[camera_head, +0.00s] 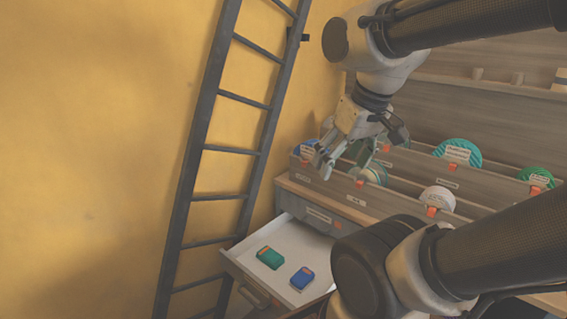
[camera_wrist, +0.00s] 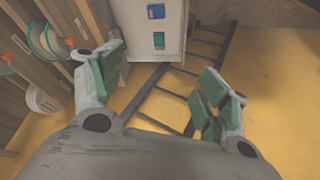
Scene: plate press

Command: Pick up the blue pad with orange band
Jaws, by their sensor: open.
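The blue pad with orange band (camera_head: 302,277) lies flat in the open white drawer (camera_head: 296,238), at the right of the drawer floor. It also shows in the wrist view (camera_wrist: 158,40), near the top. A green pad with an orange band (camera_head: 270,257) lies to its left in the head view, with a gap between them; the wrist view shows it too (camera_wrist: 156,12). My gripper (camera_head: 345,180) is open and empty. It is above and behind the drawer, in front of the plate racks, well apart from both pads. In the wrist view its fingers (camera_wrist: 165,88) are spread wide.
Wooden racks (camera_head: 340,195) with upright plates, such as a teal one (camera_head: 459,152) and a white one (camera_head: 438,198), stand right of the drawer. A dark ladder (camera_head: 200,190) leans by the yellow wall on the left. Space above the drawer is clear.

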